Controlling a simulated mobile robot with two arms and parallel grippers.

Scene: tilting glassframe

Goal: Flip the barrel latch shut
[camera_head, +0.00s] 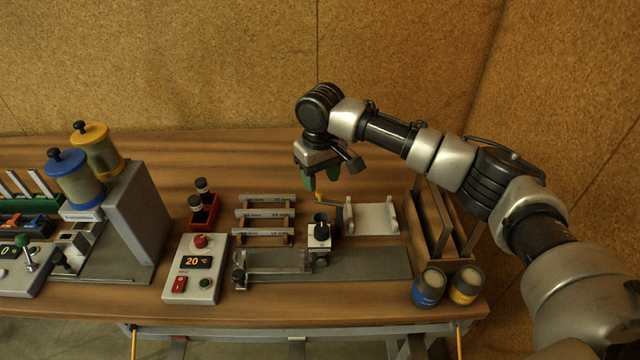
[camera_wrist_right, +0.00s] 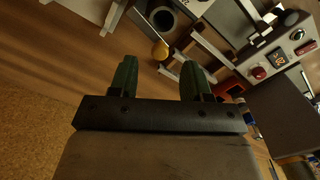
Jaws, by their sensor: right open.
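A small white unit with a dark upright barrel (camera_head: 320,226) stands on the grey base plate (camera_head: 375,263) in the middle of the bench. A yellow-orange lever (camera_head: 319,197) sticks up behind the barrel; I cannot tell for sure whether this is the latch. In the right wrist view, the barrel's dark round mouth (camera_wrist_right: 162,17) and a yellow knob (camera_wrist_right: 160,50) show beyond the fingertips. My right gripper (camera_head: 320,179) is open and empty, above and behind the lever and apart from it. Its two green fingers (camera_wrist_right: 158,75) are spread, with the knob between and beyond them. My left gripper is out of view.
A white cradle (camera_head: 371,219) stands right of the barrel, a rack of labelled bars (camera_head: 264,214) left of it. A control box (camera_head: 196,270) reads 20 °C. A wooden holder (camera_head: 435,225) and two jars (camera_head: 429,288) sit at the right. Bare bench lies behind.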

